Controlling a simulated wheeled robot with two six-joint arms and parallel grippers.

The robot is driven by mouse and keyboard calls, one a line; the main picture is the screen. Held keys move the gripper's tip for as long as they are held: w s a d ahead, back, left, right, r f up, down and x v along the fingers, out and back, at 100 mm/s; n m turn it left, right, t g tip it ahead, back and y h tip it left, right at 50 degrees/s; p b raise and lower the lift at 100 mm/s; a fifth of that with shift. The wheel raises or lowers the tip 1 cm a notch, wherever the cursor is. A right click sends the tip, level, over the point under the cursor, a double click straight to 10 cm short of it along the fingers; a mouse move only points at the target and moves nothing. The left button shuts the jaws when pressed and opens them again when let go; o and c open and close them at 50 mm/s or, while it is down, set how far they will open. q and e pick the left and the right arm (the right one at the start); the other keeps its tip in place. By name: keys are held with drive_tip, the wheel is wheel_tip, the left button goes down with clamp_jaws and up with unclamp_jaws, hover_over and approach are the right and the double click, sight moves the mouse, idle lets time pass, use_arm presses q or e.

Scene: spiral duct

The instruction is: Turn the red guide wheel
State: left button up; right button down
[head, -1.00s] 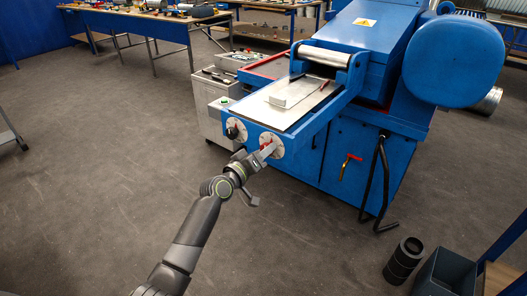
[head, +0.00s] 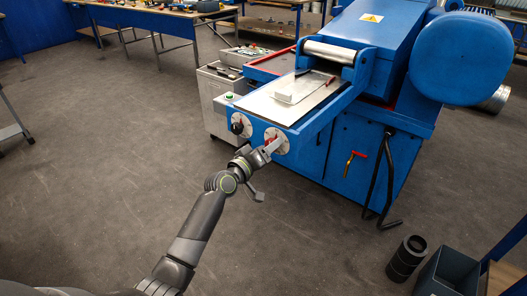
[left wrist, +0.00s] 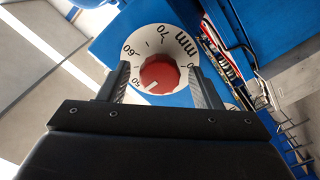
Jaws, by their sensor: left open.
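The red guide wheel (left wrist: 159,74) is a round red knob at the centre of a white dial marked in mm (left wrist: 160,45), on the blue machine's front face. In the left wrist view, the white pointer line on the wheel lies near the 50 mark. My left gripper (left wrist: 162,82) is open, with one finger on each side of the wheel; whether the fingers touch it I cannot tell. In the head view, my left gripper (head: 268,149) is at the right-hand dial and covers part of the wheel. My right gripper is not in view.
A second dial with a black knob (head: 238,127) sits left of the red one. The blue machine (head: 345,150) carries a flat metal bed above the dials. A grey cabinet (head: 213,92) stands at left.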

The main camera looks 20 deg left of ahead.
use_arm(q)
drive_tip(key=b+v, duration=0.1)
drive_tip(key=v, duration=1.6)
drive_tip(key=shift+s, duration=0.2)
drive_tip(key=shift+a, duration=0.1)
